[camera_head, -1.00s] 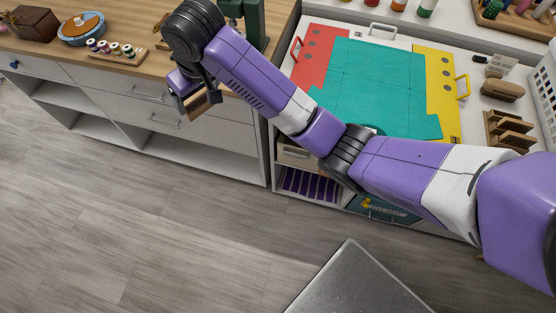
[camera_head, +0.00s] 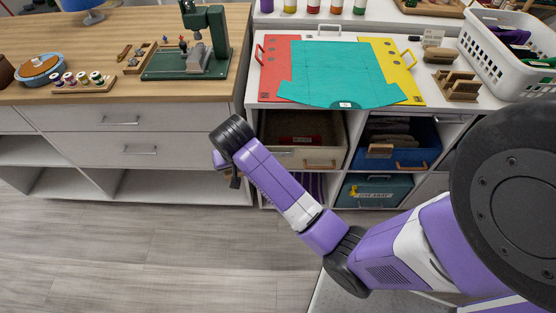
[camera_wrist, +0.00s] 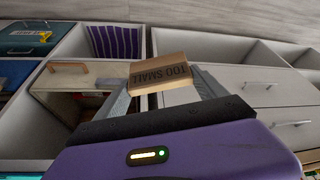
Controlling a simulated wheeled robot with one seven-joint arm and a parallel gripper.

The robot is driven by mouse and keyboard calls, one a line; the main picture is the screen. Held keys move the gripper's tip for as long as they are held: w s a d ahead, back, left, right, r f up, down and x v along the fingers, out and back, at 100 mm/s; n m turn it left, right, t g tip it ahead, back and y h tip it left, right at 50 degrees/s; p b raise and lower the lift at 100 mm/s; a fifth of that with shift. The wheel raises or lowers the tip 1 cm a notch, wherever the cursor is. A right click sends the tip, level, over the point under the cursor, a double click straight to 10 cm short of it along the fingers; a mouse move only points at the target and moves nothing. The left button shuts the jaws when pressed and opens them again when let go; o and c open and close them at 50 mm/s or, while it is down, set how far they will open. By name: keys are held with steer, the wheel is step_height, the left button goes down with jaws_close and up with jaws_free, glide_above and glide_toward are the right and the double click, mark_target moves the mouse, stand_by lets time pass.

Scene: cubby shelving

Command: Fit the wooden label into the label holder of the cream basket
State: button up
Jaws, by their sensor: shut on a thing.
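The wooden label (camera_wrist: 160,74) is a tan block with dark lettering reading "TOO SMALL". In the wrist view it sits between the two fingertips of my gripper (camera_wrist: 162,84), which is shut on it; the lettering appears upside down. In the head view my gripper (camera_head: 232,178) hangs low at the left edge of the white shelving, mostly hidden behind my wrist. The cream basket (camera_head: 310,158) is in the upper left cubby, right of my gripper. It also shows in the wrist view (camera_wrist: 75,80), left of the label and apart from it.
A blue basket (camera_head: 420,157) and a teal basket (camera_head: 370,198) with a yellow-marked label fill nearby cubbies. A purple-striped thing (camera_wrist: 115,42) is in the cubby below the cream basket. Grey drawers (camera_head: 130,150) stand to the left. The floor in front is clear.

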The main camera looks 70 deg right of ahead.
steer(key=s+d+f+m+g+b, duration=0.15)
steer(key=s+d+f+m, duration=0.3)
steer(key=s+f, duration=0.5)
steer(key=r+b, duration=0.1)
glide_above(279, 147)
steer(key=a, duration=0.1)
steer(key=shift+s+r+n+h, duration=0.15)
steer(key=shift+s+n+h, duration=0.1)
steer(key=shift+n+h, duration=0.1)
steer(key=shift+f, duration=1.7)
steer(key=shift+a+f+b, duration=0.1)
steer(key=shift+f+b, duration=0.1)
steer(key=shift+b, duration=0.15)
